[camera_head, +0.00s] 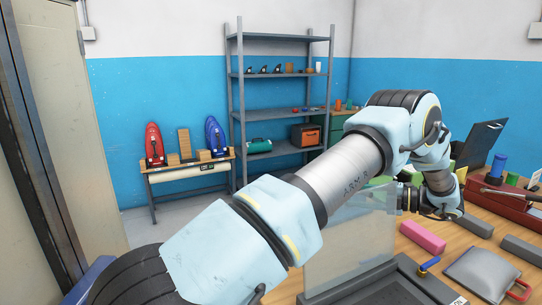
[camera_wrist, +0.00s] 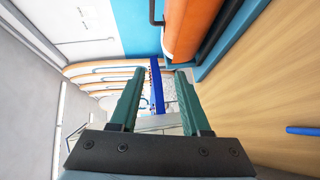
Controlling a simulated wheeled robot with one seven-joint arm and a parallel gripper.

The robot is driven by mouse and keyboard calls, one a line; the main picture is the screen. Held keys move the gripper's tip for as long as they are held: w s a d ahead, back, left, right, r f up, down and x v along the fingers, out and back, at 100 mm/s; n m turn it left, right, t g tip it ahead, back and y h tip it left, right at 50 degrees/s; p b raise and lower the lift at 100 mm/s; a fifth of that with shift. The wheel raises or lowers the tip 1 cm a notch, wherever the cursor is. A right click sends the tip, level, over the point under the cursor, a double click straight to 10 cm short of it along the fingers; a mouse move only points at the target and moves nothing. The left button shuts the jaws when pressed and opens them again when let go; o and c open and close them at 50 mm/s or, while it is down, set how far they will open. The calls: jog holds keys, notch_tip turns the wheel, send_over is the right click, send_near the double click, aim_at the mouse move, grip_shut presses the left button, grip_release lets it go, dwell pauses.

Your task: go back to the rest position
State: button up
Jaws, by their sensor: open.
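My gripper (camera_wrist: 161,72) shows in the wrist view as two dark green fingers spread apart, with a dark mounting plate at the bottom of the picture. I see nothing held between them; a blue upright strip (camera_wrist: 157,86) shows in the gap, and its distance is unclear. In the head view my arm reaches from the lower left across the middle and bends down over the workbench (camera_head: 453,240) at the right. Its end is near the bench's far side, small and partly crowded by other things, so the fingers are hard to make out there.
A clear upright panel (camera_head: 350,245) stands in front of my arm's end. A metal shelf (camera_head: 283,75) stands behind.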

jog(key=s+a+r+n+g+h, duration=0.1)
jog(key=s+a+n+g+h, duration=0.25)
jog(key=a+n, duration=0.65)
jog(key=s+a+n+g+h, duration=0.2)
jog(key=a+n+g+h, duration=0.25)
jog(key=a+n, duration=0.6)
jog(key=s+a+r+n+t+h, duration=0.2)
jog(key=s+a+n+h, duration=0.4)
jog(key=n, duration=1.5)
jog(key=s+a, duration=0.4)
jog(key=s, duration=0.1)
jog(key=shift+s+a+h, duration=0.3)
jog(key=shift+s, duration=0.1)
